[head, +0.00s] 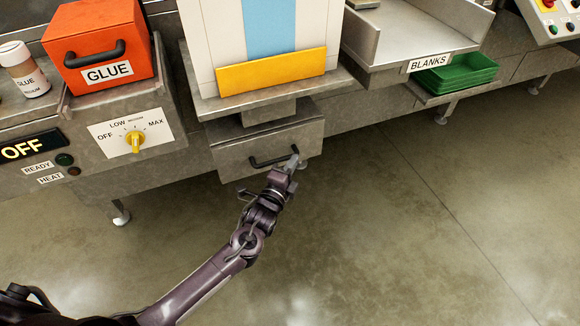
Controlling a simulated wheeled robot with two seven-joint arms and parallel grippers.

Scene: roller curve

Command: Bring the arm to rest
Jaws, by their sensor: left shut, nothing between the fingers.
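My left arm comes in from the lower left over the floor. Its left gripper (291,160) is shut and empty, close to the right end of the black handle (273,160) of a grey drawer (235,158) under the machine. Whether the fingertips touch the handle or stand apart in front of it, I cannot tell. The drawer looks shut. My right gripper is not in view.
An orange GLUE box (100,45) and a white bottle (22,68) stand at the left. A dial panel (134,135) is below them. The BLANKS tray (410,45) and green trays (457,76) are at the right. The floor (400,230) is clear.

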